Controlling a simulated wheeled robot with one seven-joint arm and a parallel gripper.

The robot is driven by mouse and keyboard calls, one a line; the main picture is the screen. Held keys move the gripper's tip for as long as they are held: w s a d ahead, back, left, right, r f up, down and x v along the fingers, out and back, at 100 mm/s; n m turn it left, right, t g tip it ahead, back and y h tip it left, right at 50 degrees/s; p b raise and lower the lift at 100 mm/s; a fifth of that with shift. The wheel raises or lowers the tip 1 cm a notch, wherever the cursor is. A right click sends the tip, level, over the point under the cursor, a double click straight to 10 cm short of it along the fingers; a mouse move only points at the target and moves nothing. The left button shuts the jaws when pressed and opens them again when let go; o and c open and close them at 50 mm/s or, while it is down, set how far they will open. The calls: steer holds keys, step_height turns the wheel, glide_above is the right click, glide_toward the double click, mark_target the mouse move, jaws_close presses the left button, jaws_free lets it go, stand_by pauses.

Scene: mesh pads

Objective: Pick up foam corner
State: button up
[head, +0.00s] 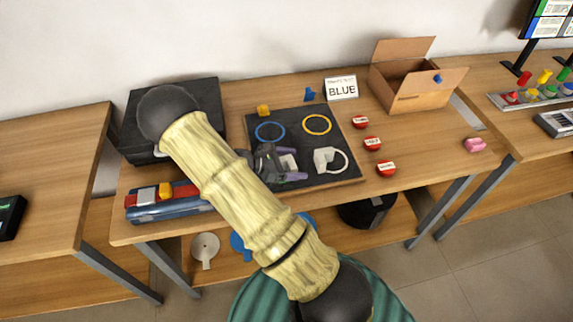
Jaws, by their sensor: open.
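My gripper (292,165) is open above the dark mat (290,125), at its lower middle, with its fingers pointing right. A small white piece (288,162) shows between the fingers; I cannot tell whether it touches them. A white, angular block (323,157), which looks like the foam corner, lies just right of the gripper at the left side of a white ring (346,161). The gripper is apart from this block in the picture. My arm hides the mat's lower left part.
A blue ring (270,132) and a yellow ring (317,125) are on the mat. Several red discs (372,143) lie right; an open cardboard box (420,97) stands back right.

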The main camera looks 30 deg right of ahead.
mark_target(293, 162)
stand_by(0.4)
steer(key=c, duration=1)
steer(key=shift+c, duration=0.2)
step_height(293, 162, up, 10)
steer(key=shift+s, duration=0.1)
stand_by(0.5)
